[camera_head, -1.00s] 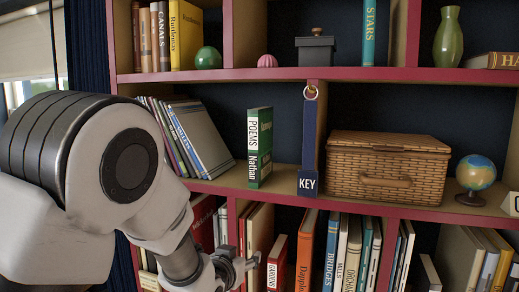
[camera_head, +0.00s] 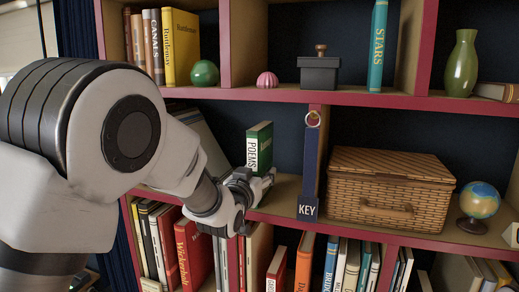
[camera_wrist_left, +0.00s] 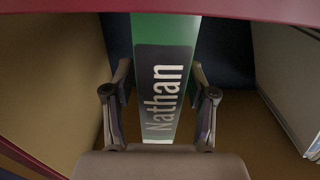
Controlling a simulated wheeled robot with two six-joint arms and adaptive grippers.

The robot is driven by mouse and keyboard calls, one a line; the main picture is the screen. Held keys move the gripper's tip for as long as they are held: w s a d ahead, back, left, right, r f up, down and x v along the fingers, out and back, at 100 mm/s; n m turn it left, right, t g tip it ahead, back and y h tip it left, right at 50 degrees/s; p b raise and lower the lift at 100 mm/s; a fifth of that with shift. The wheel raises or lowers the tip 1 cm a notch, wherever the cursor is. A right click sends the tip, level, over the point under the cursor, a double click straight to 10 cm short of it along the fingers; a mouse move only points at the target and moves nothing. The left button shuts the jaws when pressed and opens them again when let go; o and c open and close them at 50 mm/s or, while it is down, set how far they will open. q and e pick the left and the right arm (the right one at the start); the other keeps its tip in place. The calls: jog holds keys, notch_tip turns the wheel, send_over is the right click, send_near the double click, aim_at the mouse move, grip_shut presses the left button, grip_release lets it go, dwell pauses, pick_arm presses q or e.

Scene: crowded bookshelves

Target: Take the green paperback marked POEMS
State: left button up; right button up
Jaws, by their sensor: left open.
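The green paperback (camera_head: 259,146) stands upright on the middle shelf. Its spine reads POEMS, and its lower part is hidden behind my left gripper in the head view. In the left wrist view the book (camera_wrist_left: 165,80) shows its spine with the label Nathan. My left gripper (camera_head: 262,183) is in front of the lower spine. In the left wrist view its two fingers (camera_wrist_left: 160,108) are open, one on each side of the book. I cannot tell whether they touch it. My right gripper is not in view.
A blue KEY tag (camera_head: 309,175) hangs from a ring on the divider right of the book. A wicker basket (camera_head: 389,190) and a small globe (camera_head: 480,200) stand further right. Leaning books (camera_head: 200,130) are at the left, partly behind my arm. A shelf edge crosses above.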

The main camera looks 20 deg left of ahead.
pick_arm(q)
jog(key=shift+w+f, duration=0.3)
jog(key=shift+w, duration=0.35)
jog(key=shift+w+f, duration=0.25)
jog(key=shift+w, duration=0.35)
jog(key=shift+s+d+r, duration=0.1)
jog(key=shift+s+r, duration=0.1)
jog(key=shift+s, duration=0.1)
jog(key=c, duration=0.9)
jog(key=shift+s+r, duration=0.15)
jog(key=shift+s, duration=0.05)
grip_shut()
jog(key=shift+w, duration=0.1)
